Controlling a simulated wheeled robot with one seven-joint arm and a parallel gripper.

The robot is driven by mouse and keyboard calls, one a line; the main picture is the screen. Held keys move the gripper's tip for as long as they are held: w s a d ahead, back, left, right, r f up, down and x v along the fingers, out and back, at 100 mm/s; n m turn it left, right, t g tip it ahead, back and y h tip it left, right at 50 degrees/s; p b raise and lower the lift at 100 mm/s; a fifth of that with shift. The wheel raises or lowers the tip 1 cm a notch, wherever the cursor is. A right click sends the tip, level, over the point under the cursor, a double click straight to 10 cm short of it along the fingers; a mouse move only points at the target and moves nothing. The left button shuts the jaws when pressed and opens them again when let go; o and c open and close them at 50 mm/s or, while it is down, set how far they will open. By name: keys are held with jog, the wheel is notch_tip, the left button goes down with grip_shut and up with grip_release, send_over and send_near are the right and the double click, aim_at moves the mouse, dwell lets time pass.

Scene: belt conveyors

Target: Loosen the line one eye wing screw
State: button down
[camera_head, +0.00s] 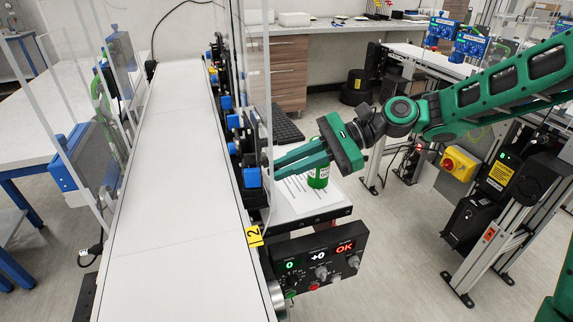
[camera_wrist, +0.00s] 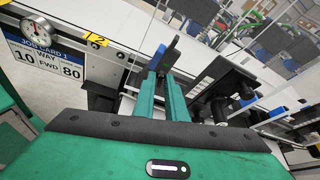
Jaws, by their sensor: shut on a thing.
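My green gripper (camera_head: 276,172) reaches in from the right to the near right side of the white belt conveyor (camera_head: 165,190). In the wrist view its two fingers (camera_wrist: 165,72) point away from me and close on a small dark upright part, which I take to be the eye wing screw (camera_wrist: 171,50). A blue piece shows beside it at the fingertips. The fingers hide the lower part of the screw, so its angle and its thread cannot be seen. In the head view the grasp is at the side rail, behind the clear guard.
A control box (camera_head: 318,262) with lit displays, one reading OK, sits below the gripper. Clear guard panels line the belt. A dial gauge (camera_wrist: 37,35) stands at left in the wrist view.

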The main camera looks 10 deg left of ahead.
jog(key=n+t+y, duration=0.1)
jog(key=n, duration=0.3)
jog(key=f+n+t+y, duration=0.1)
jog(key=n+y, duration=0.1)
jog(key=n, duration=0.2)
jog(key=n+t+y, duration=0.1)
jog(key=n+y, duration=0.1)
jog(key=n, duration=0.2)
jog(key=shift+s+d+f, duration=0.15)
jog(key=shift+s, duration=0.1)
jog(key=shift+n, duration=0.5)
dwell(0.3)
jog(key=c, duration=2)
grip_release()
jog(key=shift+y, duration=0.3)
jog(key=shift+d, duration=0.1)
jog(key=d, duration=1)
jog(key=shift+w+d+f, duration=0.3)
jog(key=shift+w+f, duration=0.05)
jog(key=shift+w, duration=0.05)
